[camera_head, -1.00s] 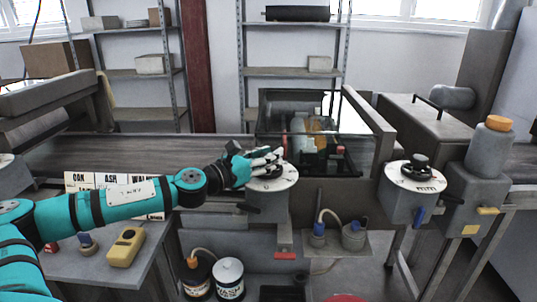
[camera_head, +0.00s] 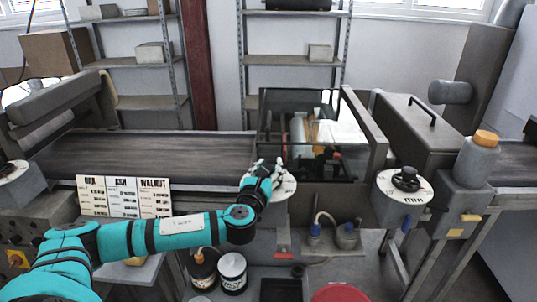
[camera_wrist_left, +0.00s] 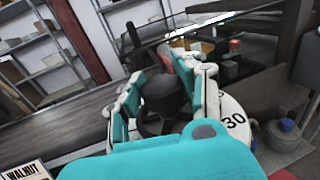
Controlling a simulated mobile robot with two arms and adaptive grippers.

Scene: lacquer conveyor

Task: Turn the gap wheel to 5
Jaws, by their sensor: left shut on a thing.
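A wheel with a black knob and a white dial (camera_head: 285,187) stands on a grey housing in front of the belt. My left gripper (camera_head: 264,170) is at this wheel and hides most of it. In the left wrist view, the gripper's fingers are closed around the black knob (camera_wrist_left: 160,94), one on each side. The white dial (camera_wrist_left: 233,118) shows a printed 30; the rest of its scale and any pointer are hidden. A second black wheel (camera_head: 405,179) on a white dial is at the right, untouched.
Cards for oak, ash and walnut (camera_head: 122,197) stand in front of the dark conveyor belt (camera_head: 150,153). A glass-walled box (camera_head: 283,98) stands behind the held wheel. A grey bottle with an orange cap (camera_head: 478,160) is at the right. Cans (camera_head: 232,270) sit below.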

